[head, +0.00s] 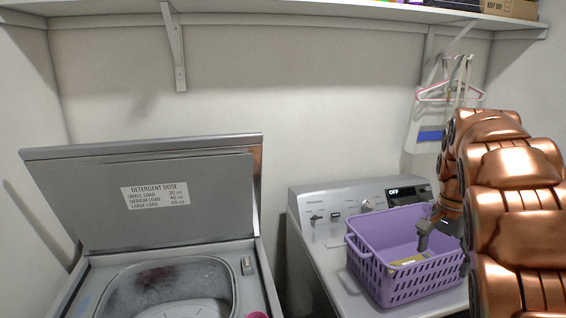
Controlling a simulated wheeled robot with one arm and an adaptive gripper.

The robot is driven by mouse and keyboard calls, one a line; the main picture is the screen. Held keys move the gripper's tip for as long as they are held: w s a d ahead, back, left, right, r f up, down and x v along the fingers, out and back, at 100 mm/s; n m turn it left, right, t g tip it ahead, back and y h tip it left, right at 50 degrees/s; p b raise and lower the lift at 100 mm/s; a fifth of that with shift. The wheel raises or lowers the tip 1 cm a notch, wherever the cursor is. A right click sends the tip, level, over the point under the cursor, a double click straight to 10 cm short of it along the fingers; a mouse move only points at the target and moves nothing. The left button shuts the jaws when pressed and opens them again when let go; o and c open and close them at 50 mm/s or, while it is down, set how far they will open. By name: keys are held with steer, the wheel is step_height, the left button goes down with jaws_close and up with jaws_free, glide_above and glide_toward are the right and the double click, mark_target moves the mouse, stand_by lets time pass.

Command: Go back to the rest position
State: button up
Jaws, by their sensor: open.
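My gripper (440,226) is over the purple basket on the right, at the end of my copper-coloured arm. Its dark fingers show at the right part of the basket's opening, and they look empty. The arm hides the basket's right end and part of the gripper. The purple basket (383,276) stands on top of the right-hand machine (330,282). A small yellowish item (408,261) lies inside the basket, below the fingers.
A topload washer (270,292) at the left has its lid (150,215) raised, with a detergent dose label. A dark gap separates the two machines. A shelf (260,18) runs along the wall above. A hanger (450,96) hangs at the right, behind my arm.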

steer(key=s+a+f+n+b, duration=0.2)
steer(key=s+a+f+n, duration=0.2)
steer(key=s, duration=0.6)
steer(key=s+a+f+n+g+b, duration=0.1)
steer(key=s+a+f+n+b, duration=0.1)
steer(key=s+a+f+n, duration=0.2)
steer(key=s+a+f+n+b, duration=0.3)
steer(key=s+a+f, duration=0.5)
steer(key=s, duration=1)
steer(key=shift+a+f+n, duration=0.4)
steer(key=shift+f+n, duration=0.1)
steer(key=shift+f, duration=0.1)
